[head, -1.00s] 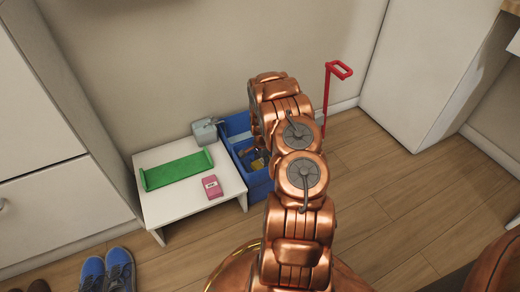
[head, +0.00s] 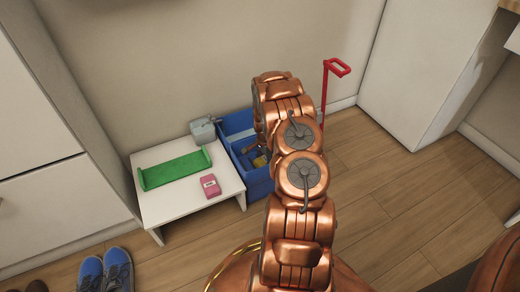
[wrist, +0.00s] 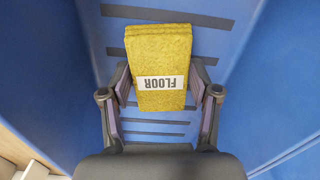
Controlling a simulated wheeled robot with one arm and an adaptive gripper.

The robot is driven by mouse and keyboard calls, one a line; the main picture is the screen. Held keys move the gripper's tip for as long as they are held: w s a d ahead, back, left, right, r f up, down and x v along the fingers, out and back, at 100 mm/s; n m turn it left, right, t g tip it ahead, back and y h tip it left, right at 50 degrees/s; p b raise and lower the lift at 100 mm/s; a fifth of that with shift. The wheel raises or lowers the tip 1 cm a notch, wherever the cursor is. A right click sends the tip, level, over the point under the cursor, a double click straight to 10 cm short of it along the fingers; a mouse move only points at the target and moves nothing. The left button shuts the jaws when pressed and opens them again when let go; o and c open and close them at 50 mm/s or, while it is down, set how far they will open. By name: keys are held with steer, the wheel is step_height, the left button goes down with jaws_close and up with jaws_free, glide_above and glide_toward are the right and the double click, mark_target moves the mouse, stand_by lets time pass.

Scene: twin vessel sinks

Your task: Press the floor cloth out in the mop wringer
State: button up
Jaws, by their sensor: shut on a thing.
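A folded yellow floor cloth (wrist: 160,50) with a white "FLOOR" label sits between the dark fingers of my gripper (wrist: 160,103) in the wrist view. My gripper is shut on it. Blue surfaces with dark slots lie behind and around the cloth. In the head view a bit of the cloth (head: 260,161) shows inside the blue wringer bucket (head: 238,124), low beside my arm. My arm hides the bucket's right part and most of my gripper. A red upright handle (head: 337,68) rises right of my arm; its lower end is hidden.
A low white table (head: 180,207) stands left of the bucket, with a green tray (head: 175,168) and a pink box (head: 210,185) on it. A grey box-like part (head: 202,130) is at the bucket's back left. Blue shoes (head: 105,272) lie at front left. Floor at right is clear.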

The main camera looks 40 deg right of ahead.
mark_target(259, 162)
steer(key=shift+a, duration=0.2)
steer(key=shift+w+a, duration=0.2)
steer(key=shift+a, duration=0.35)
steer(key=shift+w+a, duration=0.2)
steer(key=shift+a, duration=0.3)
steer(key=shift+r+p, duration=1.15)
steer(key=shift+r, duration=3)
